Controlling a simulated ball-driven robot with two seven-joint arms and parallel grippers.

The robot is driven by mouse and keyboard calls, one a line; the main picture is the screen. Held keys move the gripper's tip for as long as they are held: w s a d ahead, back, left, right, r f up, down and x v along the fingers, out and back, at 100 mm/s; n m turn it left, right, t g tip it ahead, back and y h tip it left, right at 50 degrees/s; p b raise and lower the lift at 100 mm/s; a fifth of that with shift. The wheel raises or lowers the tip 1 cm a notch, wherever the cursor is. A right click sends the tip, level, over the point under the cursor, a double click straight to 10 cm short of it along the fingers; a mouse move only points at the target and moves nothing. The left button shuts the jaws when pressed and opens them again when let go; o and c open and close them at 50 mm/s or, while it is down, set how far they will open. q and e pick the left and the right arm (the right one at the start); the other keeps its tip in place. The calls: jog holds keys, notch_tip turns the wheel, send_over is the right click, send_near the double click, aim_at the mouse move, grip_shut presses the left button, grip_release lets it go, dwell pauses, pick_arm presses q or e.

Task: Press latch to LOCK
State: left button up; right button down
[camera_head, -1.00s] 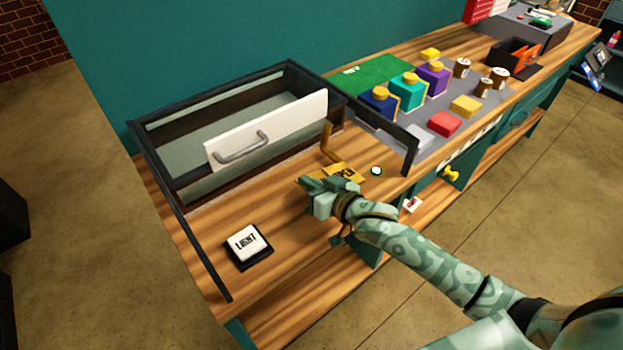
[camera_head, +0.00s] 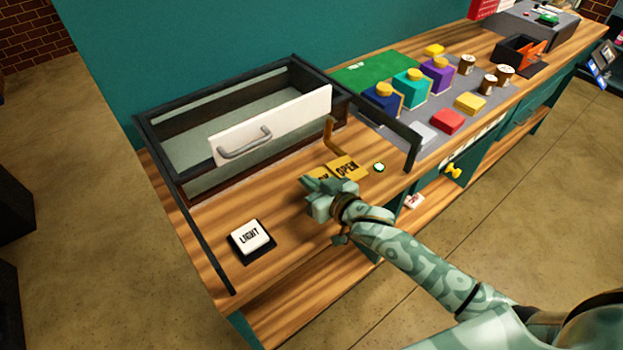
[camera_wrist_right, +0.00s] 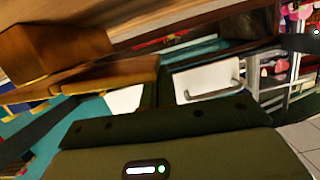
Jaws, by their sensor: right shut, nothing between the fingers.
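The brown latch lever (camera_head: 330,138) stands up from the wooden counter, in front of the white drawer front. Two yellow label plates lie at its foot. The right one reads OPEN (camera_head: 347,168). The left one (camera_head: 320,174) is partly hidden by my right gripper, so only its last letters show. My right gripper (camera_head: 309,184) is shut and empty, low at the near-left edge of the plates. I cannot tell whether it touches them. In the right wrist view a large brown block (camera_wrist_right: 55,50) is close by at the upper left. My left gripper is not in view.
A dark-framed case holds the white drawer front (camera_head: 270,127) with a grey handle. A white LIGHT button (camera_head: 250,236) sits at the left. A small green lamp (camera_head: 379,167) is right of the plates. Coloured bottles and blocks stand on a grey mat (camera_head: 408,152) further right.

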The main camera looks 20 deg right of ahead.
jog(key=shift+s+a+f+n, duration=0.1)
jog(key=shift+a+f+n, duration=0.15)
jog(key=shift+f+n, duration=0.5)
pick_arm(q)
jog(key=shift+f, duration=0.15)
pick_arm(e)
jog(key=shift+f+n+t+h, duration=0.3)
jog(key=shift+f+n+h, duration=0.4)
jog(key=shift+n, duration=0.25)
jog(key=shift+f, duration=0.1)
